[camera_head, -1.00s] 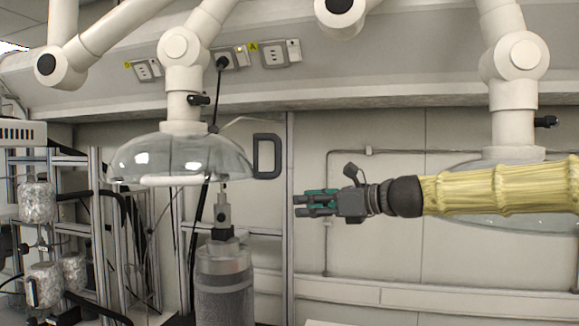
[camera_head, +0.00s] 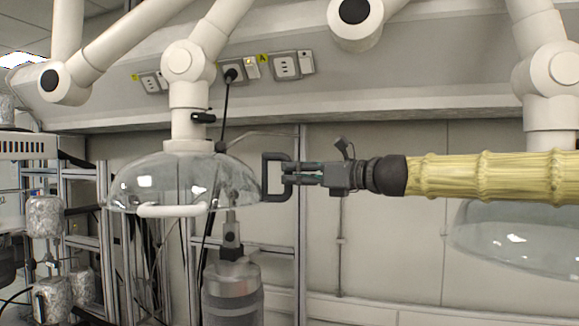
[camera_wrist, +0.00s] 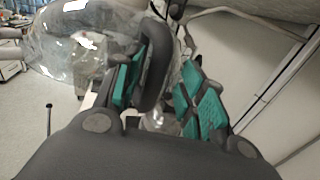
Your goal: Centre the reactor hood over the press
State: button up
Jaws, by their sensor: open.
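The reactor hood (camera_head: 150,180) is a clear dome hanging from a white jointed arm, with a white bar along its front rim. A dark D-shaped handle (camera_head: 268,178) is on its right side. The press (camera_head: 232,290) stands below, a grey cylinder with a metal stem reaching up towards the hood's right part. My gripper (camera_head: 288,174) is open at the handle, coming from the right. In the wrist view the handle (camera_wrist: 156,66) lies between the green-padded fingers (camera_wrist: 160,90), nearer the left one. Contact is unclear. The hood (camera_wrist: 75,50) is beyond it on the left.
A second clear hood (camera_head: 515,240) hangs at the right, below my arm. Metal frames and foil-wrapped vessels (camera_head: 45,215) stand at the left. A black cable (camera_head: 222,120) runs down from a wall socket behind the first hood.

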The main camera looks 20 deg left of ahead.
jog(key=shift+s+a+r, duration=0.1)
jog(key=shift+a+r, duration=0.05)
jog(key=shift+a, duration=0.8)
jog(key=shift+w+a+f+p, duration=0.2)
jog(key=shift+w+a+p, duration=0.1)
jog(key=shift+w+p, duration=0.1)
jog(key=shift+s+d+r, duration=0.1)
jog(key=shift+s, duration=0.1)
grip_shut()
